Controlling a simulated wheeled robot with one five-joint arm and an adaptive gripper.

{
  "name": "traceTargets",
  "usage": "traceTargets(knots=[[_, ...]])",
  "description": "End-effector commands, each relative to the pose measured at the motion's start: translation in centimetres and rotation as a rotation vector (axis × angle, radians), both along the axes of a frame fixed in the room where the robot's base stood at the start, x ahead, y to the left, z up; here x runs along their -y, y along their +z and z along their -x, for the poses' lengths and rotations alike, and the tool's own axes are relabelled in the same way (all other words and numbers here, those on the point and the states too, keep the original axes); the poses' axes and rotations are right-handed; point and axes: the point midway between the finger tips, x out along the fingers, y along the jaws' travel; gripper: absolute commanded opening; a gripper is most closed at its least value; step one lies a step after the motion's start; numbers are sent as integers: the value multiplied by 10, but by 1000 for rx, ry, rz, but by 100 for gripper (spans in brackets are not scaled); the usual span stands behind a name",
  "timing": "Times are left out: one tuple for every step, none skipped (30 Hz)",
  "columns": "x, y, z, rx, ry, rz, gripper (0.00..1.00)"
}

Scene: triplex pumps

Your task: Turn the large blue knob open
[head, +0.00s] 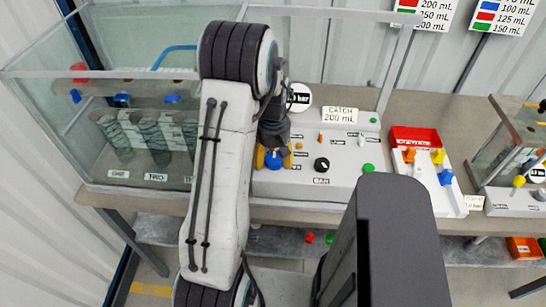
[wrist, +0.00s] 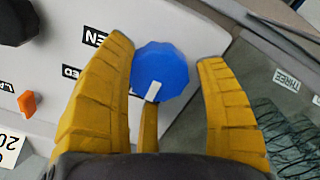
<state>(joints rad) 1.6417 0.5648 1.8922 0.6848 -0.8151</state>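The large blue knob (wrist: 163,68) is faceted and sits on the white panel. In the wrist view it lies between my gripper's yellow fingers, with its white marker (wrist: 153,91) at the lower edge. My gripper (wrist: 168,55) is open around the knob. The left finger is close to the knob's left edge, and a gap shows on the right. A third yellow finger shows below the knob. In the head view the knob (head: 274,161) shows below my wrist between the yellow fingertips. Partly hidden labels ending in "EN" and "ED" are left of the knob.
A black knob (head: 321,165) and an orange lever (wrist: 27,102) are nearby on the panel. A glass tank (head: 45,130) with labelled coils stands close on the left. A red tray (head: 415,136) and a smaller tank stand on the right.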

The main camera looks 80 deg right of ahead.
Motion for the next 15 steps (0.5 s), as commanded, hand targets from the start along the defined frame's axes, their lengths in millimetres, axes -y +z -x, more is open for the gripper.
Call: traceTargets(knots=[[0,0,0,0,0,0,60],[0,0,0,0,0,0,57],[0,0,0,0,0,0,53],[0,0,0,0,0,0,51],[0,0,0,0,0,0,48],[0,0,0,0,0,0,44],[0,0,0,0,0,0,42],[0,0,0,0,1,0,39],[0,0,0,0,1,0,36],[0,0,0,0,1,0,33],[0,0,0,0,1,1,30],[0,0,-1,0,1,1,27],[0,0,-1,0,2,1,24],[0,0,-1,0,2,1,21],[0,0,-1,0,2,1,20]])
